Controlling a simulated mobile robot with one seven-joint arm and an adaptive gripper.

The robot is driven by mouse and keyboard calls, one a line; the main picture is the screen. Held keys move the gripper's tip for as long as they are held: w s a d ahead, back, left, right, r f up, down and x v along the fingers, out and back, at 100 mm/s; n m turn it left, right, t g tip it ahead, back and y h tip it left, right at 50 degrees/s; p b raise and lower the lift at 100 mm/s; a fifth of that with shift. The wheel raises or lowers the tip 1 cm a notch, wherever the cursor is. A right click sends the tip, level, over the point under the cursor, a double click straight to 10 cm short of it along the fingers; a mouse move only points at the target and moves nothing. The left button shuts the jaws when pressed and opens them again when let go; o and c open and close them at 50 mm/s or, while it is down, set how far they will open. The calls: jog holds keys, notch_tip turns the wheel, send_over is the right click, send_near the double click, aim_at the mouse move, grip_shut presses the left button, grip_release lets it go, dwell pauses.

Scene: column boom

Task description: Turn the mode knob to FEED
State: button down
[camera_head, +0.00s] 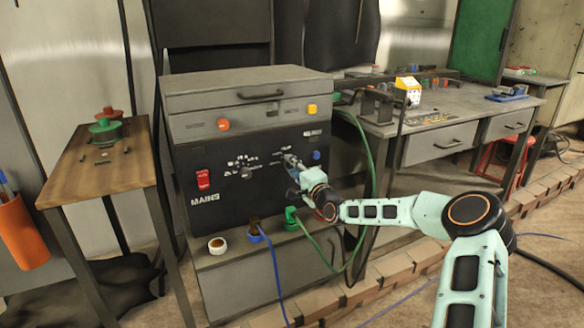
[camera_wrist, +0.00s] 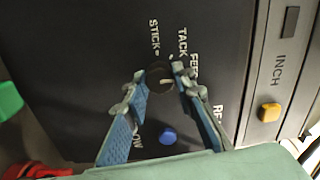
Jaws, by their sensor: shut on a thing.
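The mode knob (camera_wrist: 158,74) is a small round black knob on the dark front panel (camera_wrist: 80,50). In the wrist view the labels STICK and TACK sit around it, with FEED partly hidden by a finger. My gripper (camera_wrist: 160,71) has one fingertip on each side of the knob and is shut on it. I cannot tell surely which label the knob points at.
A blue button (camera_wrist: 168,136) sits near the knob, and an orange button (camera_wrist: 269,112) is by the INCH label. A red MAINS switch (camera_head: 203,179) is on the panel's left. Blue (camera_head: 268,262) and green (camera_head: 371,190) cables hang by the machine. A wooden table (camera_head: 85,170) stands left.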

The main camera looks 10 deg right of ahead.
dwell(0.4)
jog(key=c, duration=1.6)
grip_release()
jog(key=v, duration=1.2)
